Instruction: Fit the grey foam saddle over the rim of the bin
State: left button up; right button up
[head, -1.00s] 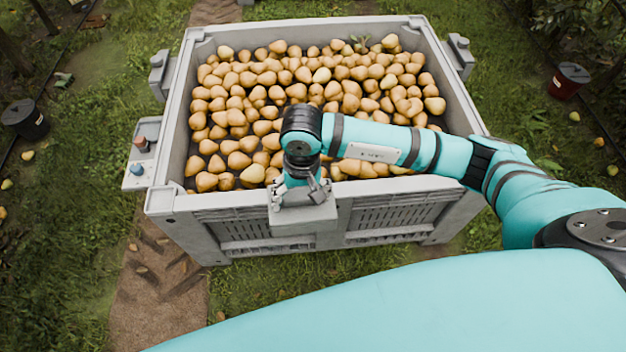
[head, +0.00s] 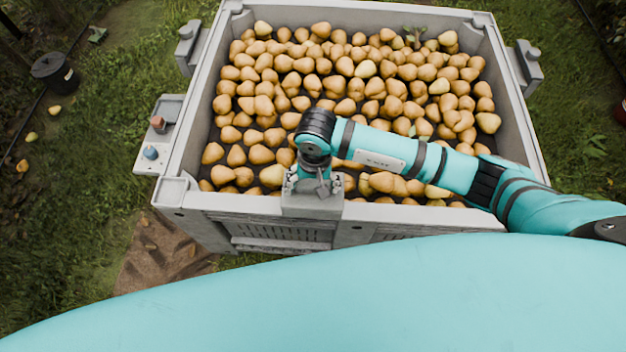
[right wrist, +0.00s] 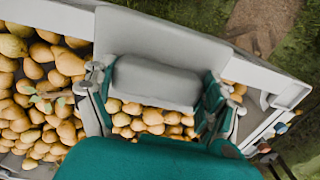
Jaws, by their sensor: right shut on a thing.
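The large grey bin (head: 430,216) stands in front of me, full of yellow-brown pears. My right gripper (head: 313,184) is at its near rim, left of the middle, shut on the grey foam saddle (head: 312,206). In the right wrist view the saddle (right wrist: 157,82) sits between the two fingers (right wrist: 157,86), with a rounded block on the pear side and a flat flap lying across the rim (right wrist: 50,17). The saddle's underside is hidden, so I cannot tell how fully it rests on the rim. My left gripper is not in view.
A small side shelf (head: 145,165) on the bin's left holds an orange-brown item (head: 158,124) and a blue item (head: 150,152). Grey brackets (head: 190,48) stick out from the bin's sides. A dark bucket (head: 55,70) stands on the grass at left.

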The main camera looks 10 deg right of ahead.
jog(key=shift+f, duration=0.65)
notch_tip(320, 180, down, 2)
jog(key=shift+f+b, duration=0.1)
jog(key=shift+b, duration=0.8)
jog(key=shift+f, duration=0.4)
notch_tip(320, 180, down, 4)
jog(key=b, duration=0.4)
jog(key=shift+r, duration=0.1)
pick_arm(q)
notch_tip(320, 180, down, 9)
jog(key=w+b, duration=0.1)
jog(key=b, duration=0.1)
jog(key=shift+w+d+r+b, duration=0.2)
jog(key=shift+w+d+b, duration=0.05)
jog(key=shift+b, duration=0.05)
pick_arm(e)
jog(key=shift+f, duration=1.2)
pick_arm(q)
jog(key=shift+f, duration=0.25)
pick_arm(e)
jog(key=shift+f, duration=0.15)
pick_arm(q)
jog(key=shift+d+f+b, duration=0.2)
jog(key=shift+b, duration=0.25)
pick_arm(e)
jog(key=shift+f, duration=0.1)
